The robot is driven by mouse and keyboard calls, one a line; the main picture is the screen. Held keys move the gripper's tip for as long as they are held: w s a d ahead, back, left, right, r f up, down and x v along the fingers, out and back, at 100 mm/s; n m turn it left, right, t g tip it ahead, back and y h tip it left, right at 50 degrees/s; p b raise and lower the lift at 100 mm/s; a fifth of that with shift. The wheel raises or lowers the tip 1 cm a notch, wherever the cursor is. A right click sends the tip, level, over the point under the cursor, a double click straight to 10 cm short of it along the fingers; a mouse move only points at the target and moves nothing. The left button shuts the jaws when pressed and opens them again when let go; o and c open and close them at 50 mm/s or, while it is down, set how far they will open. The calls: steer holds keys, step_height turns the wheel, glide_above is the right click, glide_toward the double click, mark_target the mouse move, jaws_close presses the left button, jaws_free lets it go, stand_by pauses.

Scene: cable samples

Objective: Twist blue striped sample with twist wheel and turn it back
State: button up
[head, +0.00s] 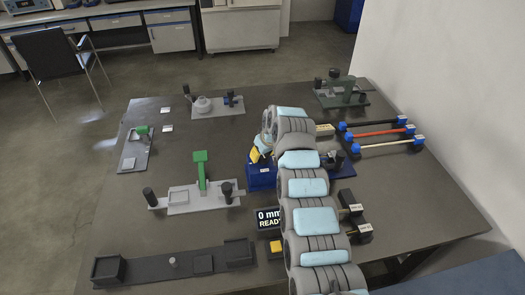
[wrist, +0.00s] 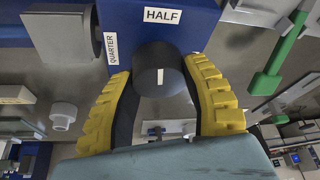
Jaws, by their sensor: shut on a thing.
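In the wrist view the twist wheel (wrist: 150,72) is a dark round knob with a short white mark, on a blue block (wrist: 85,12) labelled HALF and QUARTER. The yellow-padded fingers of my gripper (wrist: 161,78) are shut on the wheel from both sides. The white mark stands upright in this view, below the HALF label. In the head view my gripper (head: 254,156) is beside the blue block (head: 261,178), and my arm covers most of this station. I cannot make out a blue striped sample; one may be hidden behind my arm.
Black, red and cream cable samples (head: 377,132) with blue ends lie at the right. A green-lever fixture (head: 201,172), a dark long fixture (head: 175,264) and a display reading 0 mm READY (head: 268,220) stand on the table. Bare tabletop (head: 150,228) shows at the left.

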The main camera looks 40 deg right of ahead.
steer(key=shift+m+h+p, duration=0.3)
steer(key=shift+m+p, duration=0.4)
steer(key=shift+f, duration=0.1)
steer(key=o, duration=1.2)
steer(key=v, duration=1.2)
steer(key=shift+w, duration=0.15)
